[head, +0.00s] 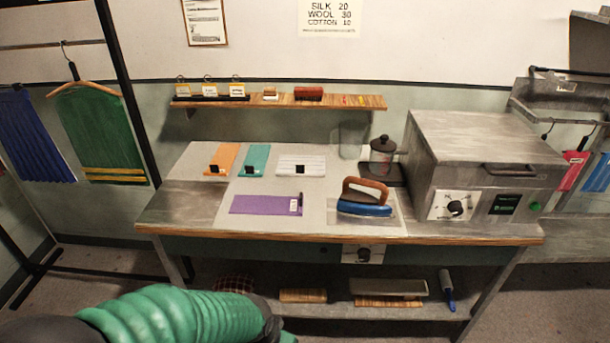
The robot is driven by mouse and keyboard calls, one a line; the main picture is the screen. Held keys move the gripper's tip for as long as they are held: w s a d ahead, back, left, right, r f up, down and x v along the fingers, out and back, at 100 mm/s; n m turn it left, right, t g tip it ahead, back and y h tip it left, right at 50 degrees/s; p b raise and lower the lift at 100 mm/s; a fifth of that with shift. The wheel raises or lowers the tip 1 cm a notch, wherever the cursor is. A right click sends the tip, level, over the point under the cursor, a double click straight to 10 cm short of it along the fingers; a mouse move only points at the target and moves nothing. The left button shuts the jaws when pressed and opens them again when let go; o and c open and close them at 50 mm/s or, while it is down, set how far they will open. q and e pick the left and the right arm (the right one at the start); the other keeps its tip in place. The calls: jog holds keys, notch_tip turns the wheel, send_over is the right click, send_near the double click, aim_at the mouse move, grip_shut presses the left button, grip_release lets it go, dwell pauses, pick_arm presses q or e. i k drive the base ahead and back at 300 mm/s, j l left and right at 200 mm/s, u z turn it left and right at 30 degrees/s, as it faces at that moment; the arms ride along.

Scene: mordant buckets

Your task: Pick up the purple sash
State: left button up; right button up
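The purple sash (265,205) lies flat on the table (315,185), left of the middle and near the front. A small white tag sits at its right end. An orange piece (221,160), a teal piece (254,161) and a white piece (300,166) of folded cloth lie behind it, each with a black clip or tag. A green-sleeved arm of mine comes in at the bottom left, below the table front. Neither gripper shows in the head view, and nothing touches the sash.
A blue iron (364,200) with a wooden handle stands right of the sash. A large grey press machine (480,165) fills the table's right end. A wall shelf (280,101) hangs above. The table's front left is clear.

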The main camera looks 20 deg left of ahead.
aim_at(249, 205)
jog(key=i+l, duration=0.1)
jog(key=i, duration=0.4)
jog(key=i+l, duration=0.1)
jog(key=i, duration=0.35)
